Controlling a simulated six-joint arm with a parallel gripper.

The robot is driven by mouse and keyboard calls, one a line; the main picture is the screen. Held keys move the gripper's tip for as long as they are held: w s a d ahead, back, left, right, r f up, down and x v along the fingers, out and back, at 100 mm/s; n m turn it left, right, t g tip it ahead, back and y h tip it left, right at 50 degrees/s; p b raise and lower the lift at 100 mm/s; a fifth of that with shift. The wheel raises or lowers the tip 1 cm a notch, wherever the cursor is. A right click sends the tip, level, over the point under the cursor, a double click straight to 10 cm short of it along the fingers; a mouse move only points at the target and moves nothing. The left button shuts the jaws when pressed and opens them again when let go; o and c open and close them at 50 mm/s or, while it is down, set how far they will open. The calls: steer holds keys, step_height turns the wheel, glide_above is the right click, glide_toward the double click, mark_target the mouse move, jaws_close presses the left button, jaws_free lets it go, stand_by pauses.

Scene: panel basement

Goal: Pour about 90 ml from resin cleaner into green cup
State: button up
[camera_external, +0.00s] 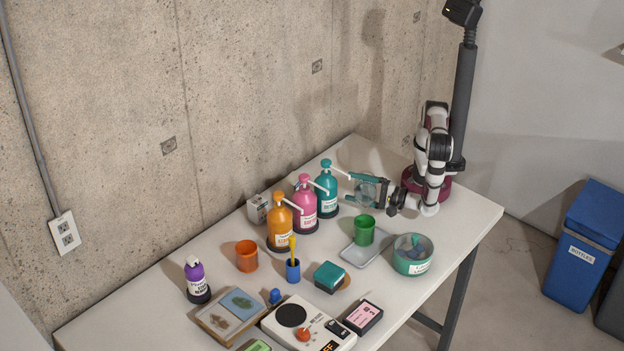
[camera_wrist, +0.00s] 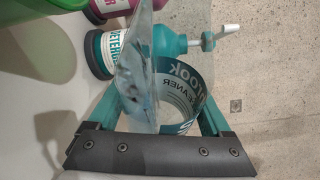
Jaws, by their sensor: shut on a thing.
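My gripper (camera_external: 374,193) is shut on a clear container, the resin cleaner (camera_external: 362,188). Its label band shows in the wrist view (camera_wrist: 182,100), with "CLEANER" readable through the clear wall between the teal fingers. The container is held above the table, just right of the teal pump bottle; its exact tilt and liquid level are hard to tell. The cup's contents are hidden.
Teal (camera_external: 327,190), pink (camera_external: 304,205) and orange (camera_external: 280,222) pump bottles stand left of my gripper, spouts reaching right. A teal bowl (camera_external: 413,262) is right of the tray.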

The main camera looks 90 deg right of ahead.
steer(key=shift+a+r, duration=0.1)
steer(key=shift+r, duration=0.15)
steer(key=shift+r+n+t, duration=0.1)
steer(key=shift+n+t, duration=0.2)
steer(key=shift+n, duration=0.7)
stand_by(0.6)
steer(key=shift+d, duration=0.2)
stand_by(0.4)
steer(key=shift+r+n+b, duration=0.55)
steer(key=shift+r+n, duration=0.1)
steer(key=shift+n, duration=0.05)
stand_by(1.5)
steer(key=f+m, duration=0.1)
steer(key=m, duration=0.1)
steer(key=d+f+m+g, duration=0.1)
steer(key=f+m, duration=0.1)
steer(key=shift+s+f+m, duration=0.1)
steer(key=shift+f+m, duration=0.05)
steer(key=shift+m, duration=0.25)
steer(key=shift+a+f+m, duration=0.1)
steer(key=shift+f+m, duration=0.2)
steer(key=shift+m, duration=0.1)
stand_by(1.0)
